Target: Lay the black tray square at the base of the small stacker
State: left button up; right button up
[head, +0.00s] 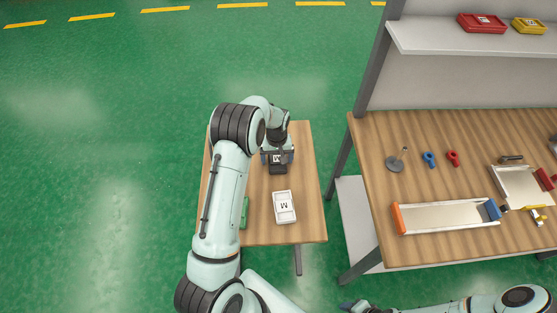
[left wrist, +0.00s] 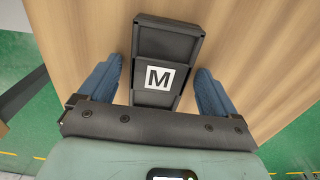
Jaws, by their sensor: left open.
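The black tray (head: 278,169) lies near the far end of the small wooden table, partly hidden by my left gripper (head: 277,156). In the left wrist view the black tray (left wrist: 166,42) shows a white label with an M. There my left gripper (left wrist: 160,72) is open, with one blue finger on each side of the tray and gaps between. Two pale channel-like fixtures stand on the workbench: a long one (head: 445,217) with orange and blue ends, and a shorter one (head: 520,188) at the right edge. I cannot tell for sure which is the small stacker.
A white tray marked M (head: 284,207) and a green tray (head: 245,212), partly behind my arm, lie on the small table (head: 305,170). The workbench (head: 400,125) stands to the right across a gap. Blue and red parts (head: 453,158) lie on it. A shelf (head: 440,38) holds red and yellow trays.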

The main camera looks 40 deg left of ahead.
aim_at(277, 158)
jog(key=shift+w, duration=0.1)
pick_arm(q)
jog(key=c, duration=1.4)
jog(key=shift+w+r+p, duration=0.1)
jog(key=shift+r+p, duration=0.45)
jog(key=shift+r, duration=3.05)
pick_arm(e)
jog(key=shift+w+r, duration=0.7)
jog(key=shift+w, duration=0.15)
